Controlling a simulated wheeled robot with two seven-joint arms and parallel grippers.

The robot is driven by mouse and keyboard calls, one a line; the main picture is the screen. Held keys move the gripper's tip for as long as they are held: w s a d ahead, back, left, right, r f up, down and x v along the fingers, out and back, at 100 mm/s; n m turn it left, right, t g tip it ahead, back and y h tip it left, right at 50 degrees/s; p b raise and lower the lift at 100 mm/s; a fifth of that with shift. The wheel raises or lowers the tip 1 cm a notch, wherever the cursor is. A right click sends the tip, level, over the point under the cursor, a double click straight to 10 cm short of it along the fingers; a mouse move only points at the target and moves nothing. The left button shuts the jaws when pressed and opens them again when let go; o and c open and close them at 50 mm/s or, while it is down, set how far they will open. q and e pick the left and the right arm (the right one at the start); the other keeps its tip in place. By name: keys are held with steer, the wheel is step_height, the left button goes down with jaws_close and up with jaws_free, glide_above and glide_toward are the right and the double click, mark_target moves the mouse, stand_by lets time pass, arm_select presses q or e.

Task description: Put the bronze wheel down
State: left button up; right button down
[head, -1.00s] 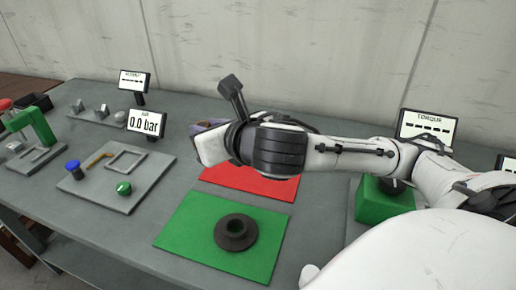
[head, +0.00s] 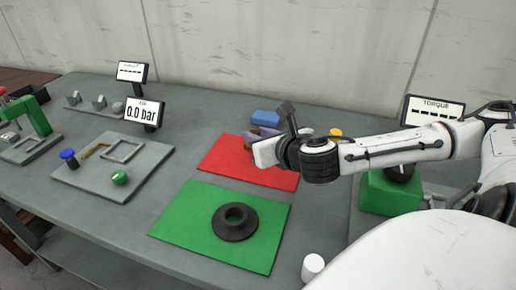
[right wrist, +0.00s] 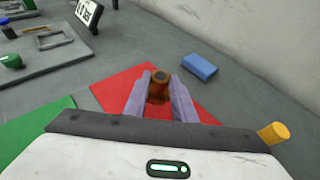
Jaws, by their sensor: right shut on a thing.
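The bronze wheel (right wrist: 158,88) shows in the right wrist view between the two purple fingers of my right gripper (right wrist: 160,92). The gripper is shut on it, over the red mat (right wrist: 118,82). I cannot tell whether the wheel touches the mat. In the head view my right gripper (head: 262,136) is over the back part of the red mat (head: 222,163), and my wrist hides most of the wheel. My left gripper is not in view.
A black flanged wheel (head: 235,222) lies on the green mat (head: 185,218) in front. A blue block (head: 266,118) and a yellow cylinder (right wrist: 272,133) stand near the red mat. A white cylinder (head: 313,266) stands at the front. Fixtures and displays fill the left side.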

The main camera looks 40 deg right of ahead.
step_height(320, 180, down, 3)
steer(key=shift+f, duration=0.15)
steer(key=shift+f, duration=0.1)
steer(key=c, duration=1.5)
jaws_free()
steer(key=shift+f, duration=0.1)
steer(key=shift+o, duration=0.2)
